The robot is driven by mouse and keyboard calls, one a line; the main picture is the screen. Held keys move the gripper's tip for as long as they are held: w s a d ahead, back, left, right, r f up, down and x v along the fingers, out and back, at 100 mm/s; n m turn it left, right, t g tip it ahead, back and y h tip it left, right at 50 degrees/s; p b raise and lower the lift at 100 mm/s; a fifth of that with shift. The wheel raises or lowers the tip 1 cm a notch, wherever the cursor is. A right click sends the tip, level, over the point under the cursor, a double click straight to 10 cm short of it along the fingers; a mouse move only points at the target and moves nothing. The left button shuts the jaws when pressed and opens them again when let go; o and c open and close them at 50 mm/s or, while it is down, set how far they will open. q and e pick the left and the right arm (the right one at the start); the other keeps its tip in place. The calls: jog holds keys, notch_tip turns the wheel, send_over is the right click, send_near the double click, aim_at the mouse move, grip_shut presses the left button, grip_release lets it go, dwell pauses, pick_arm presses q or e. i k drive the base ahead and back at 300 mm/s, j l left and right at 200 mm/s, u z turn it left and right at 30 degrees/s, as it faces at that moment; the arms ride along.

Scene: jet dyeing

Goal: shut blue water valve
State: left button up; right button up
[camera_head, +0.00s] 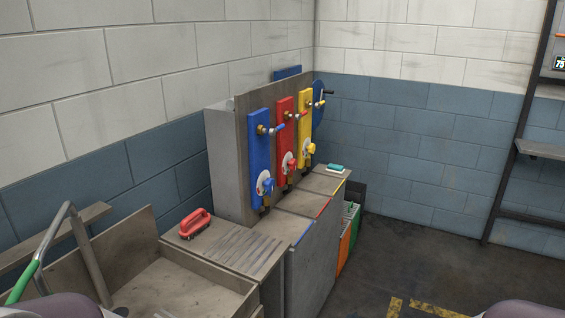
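A blue panel (259,151) is the nearest of three coloured panels on the grey wall unit. On its upper part is a brass valve with a blue lever handle (277,129), which sticks out to the right. Lower down is a blue knob (267,186) on a white round plate. I cannot tell from this view whether either is open or shut. Neither gripper is in view; only rounded parts of my arms show at the bottom left and bottom right edges.
Red (286,135) and yellow (306,130) panels stand beside the blue one. The right floor is clear.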

aim_at(272, 132)
jog(key=i, duration=0.6)
jog(key=i+l+u, duration=0.1)
jog(key=i, duration=0.55)
jog(key=i+l, duration=0.2)
jog(key=i+l+u, duration=0.1)
jog(key=l, duration=0.3)
jog(key=i+l, duration=0.25)
jog(key=l+u, duration=0.05)
